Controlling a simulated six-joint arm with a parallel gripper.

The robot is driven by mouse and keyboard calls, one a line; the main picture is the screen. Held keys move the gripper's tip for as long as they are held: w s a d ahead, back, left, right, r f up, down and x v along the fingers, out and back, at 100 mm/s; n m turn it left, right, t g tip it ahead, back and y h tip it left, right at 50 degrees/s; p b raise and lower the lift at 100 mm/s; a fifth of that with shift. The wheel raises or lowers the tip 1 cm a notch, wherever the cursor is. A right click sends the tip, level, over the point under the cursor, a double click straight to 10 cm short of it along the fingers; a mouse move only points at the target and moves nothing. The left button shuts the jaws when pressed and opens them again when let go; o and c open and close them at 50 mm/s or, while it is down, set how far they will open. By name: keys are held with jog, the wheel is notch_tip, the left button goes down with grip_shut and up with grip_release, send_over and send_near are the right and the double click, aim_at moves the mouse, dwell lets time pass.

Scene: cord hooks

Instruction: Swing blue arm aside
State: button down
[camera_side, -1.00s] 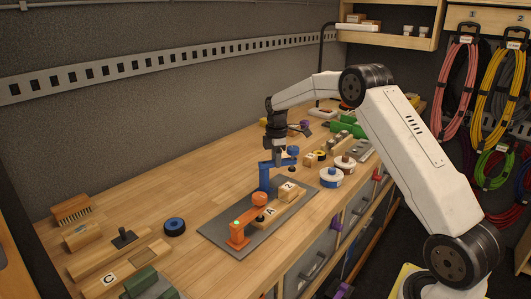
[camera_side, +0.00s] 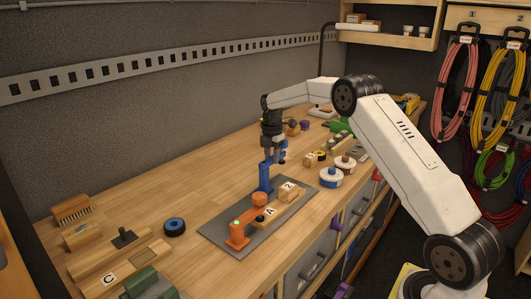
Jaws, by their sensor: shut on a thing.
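The blue arm (camera_side: 265,176) stands on a post at the back edge of the grey plate (camera_side: 219,230). Its upper part points away toward the back of the bench, clear of the blocks. My gripper (camera_side: 273,157) is shut on the upper part of the blue arm; the jaws are small and partly hidden. An orange arm (camera_side: 239,234) stands at the plate's near end, its tip by the block marked A (camera_side: 270,211). The block marked 2 (camera_side: 289,192) sits beside block A on the plate.
A blue roll (camera_side: 174,226) lies to the left, with wooden blocks and a brush (camera_side: 73,208) farther left. The bench behind the plate, left of the blue arm, is clear.

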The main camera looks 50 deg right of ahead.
aim_at(271, 158)
jog(key=shift+w+r, duration=0.1)
jog(key=shift+c, duration=2)
grip_release()
jog(key=shift+r, duration=3.85)
jog(key=shift+a, duration=0.1)
